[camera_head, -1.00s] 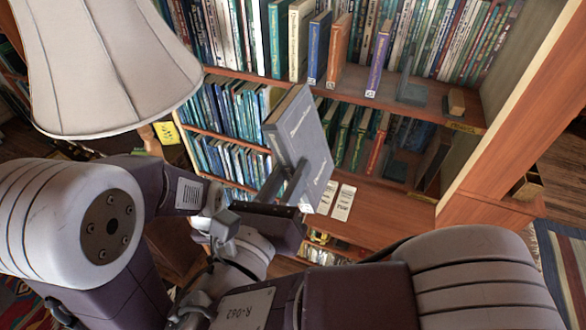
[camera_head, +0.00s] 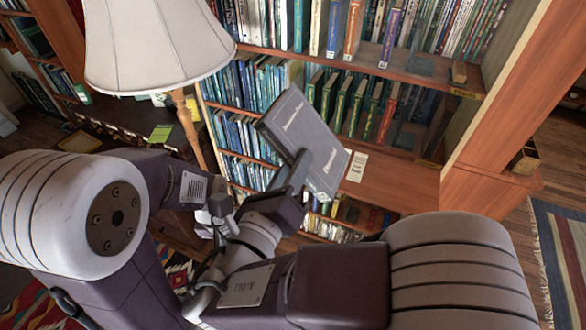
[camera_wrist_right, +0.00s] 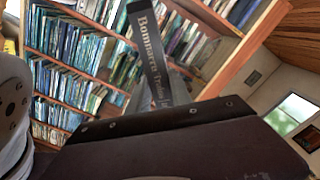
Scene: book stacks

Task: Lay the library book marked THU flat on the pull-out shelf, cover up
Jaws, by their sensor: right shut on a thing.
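A bare reddish wooden board (camera_head: 400,188), apparently the pull-out shelf, juts from the bookcase behind and right of the book. The book and gripper hide part of its left side.
A white paper slip (camera_head: 357,166) is by the board's left side. Book rows fill the bookcase (camera_head: 400,66) above and beside it. A cream lamp (camera_head: 155,45) stands left. A wooden block (camera_head: 459,72) sits on the upper shelf's right end.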

